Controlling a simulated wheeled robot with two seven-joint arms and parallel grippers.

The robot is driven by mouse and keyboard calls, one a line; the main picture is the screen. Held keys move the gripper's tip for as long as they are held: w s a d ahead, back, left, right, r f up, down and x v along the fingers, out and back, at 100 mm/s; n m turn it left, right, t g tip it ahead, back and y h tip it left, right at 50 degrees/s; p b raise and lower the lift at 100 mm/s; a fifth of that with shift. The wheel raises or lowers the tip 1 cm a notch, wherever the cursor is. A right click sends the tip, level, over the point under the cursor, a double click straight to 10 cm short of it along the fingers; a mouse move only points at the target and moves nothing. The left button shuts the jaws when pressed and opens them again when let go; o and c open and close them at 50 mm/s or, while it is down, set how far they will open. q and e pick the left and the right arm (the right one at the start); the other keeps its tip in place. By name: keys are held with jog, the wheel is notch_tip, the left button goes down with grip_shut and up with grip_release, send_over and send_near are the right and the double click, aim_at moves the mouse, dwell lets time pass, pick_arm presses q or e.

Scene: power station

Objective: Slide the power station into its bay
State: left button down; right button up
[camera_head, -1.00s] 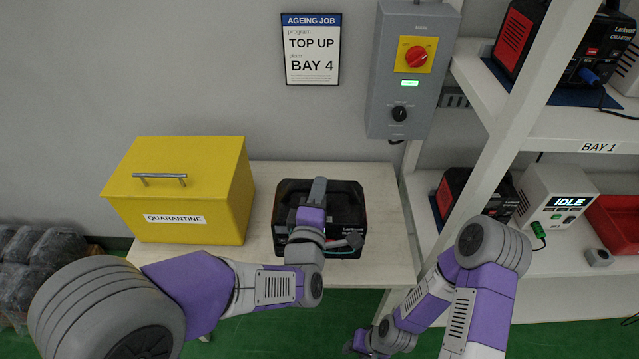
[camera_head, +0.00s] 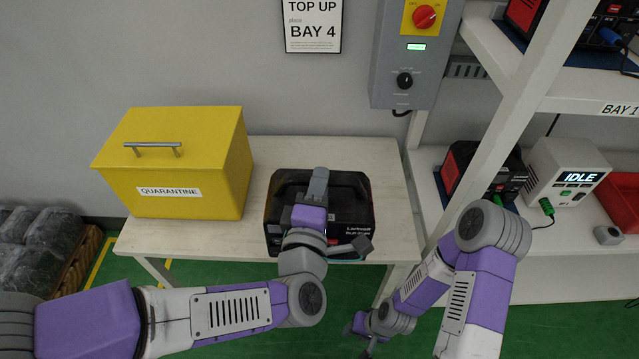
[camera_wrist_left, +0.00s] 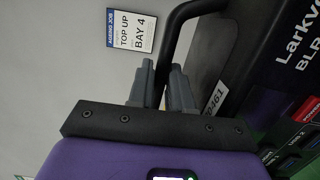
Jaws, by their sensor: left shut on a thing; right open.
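The black power station (camera_head: 345,203) with a top carry handle stands on the pale wooden table. It also shows in the left wrist view (camera_wrist_left: 270,50), its black handle (camera_wrist_left: 180,25) running between my fingers. My left gripper (camera_head: 318,180) is over the power station and shut on its handle; it shows close up in the left wrist view (camera_wrist_left: 163,85). My right gripper (camera_head: 360,335) is low at the bottom of the head view, in front of the table and away from the power station; its fingers are small there. A notice (camera_head: 313,25) reads TOP UP, BAY 4.
A yellow QUARANTINE box (camera_head: 175,165) stands left on the table (camera_head: 400,165). A white shelf rack (camera_head: 480,170) stands at right, with a BAY 1 label, another black unit (camera_head: 465,165) and a white IDLE box (camera_head: 560,170). A grey switch panel (camera_head: 410,60) hangs behind.

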pick_arm(q)
jog(key=shift+s+r+b, duration=0.3)
jog(key=shift+s+b, duration=0.3)
jog(key=shift+s, duration=0.25)
jog(key=shift+s+r+b, duration=0.2)
jog(key=shift+s, duration=0.5)
jog(key=shift+s+r+b, duration=0.15)
jog(key=shift+s, duration=0.5)
pick_arm(e)
jog(key=shift+f, duration=1.1)
pick_arm(q)
jog(key=shift+w, duration=0.1)
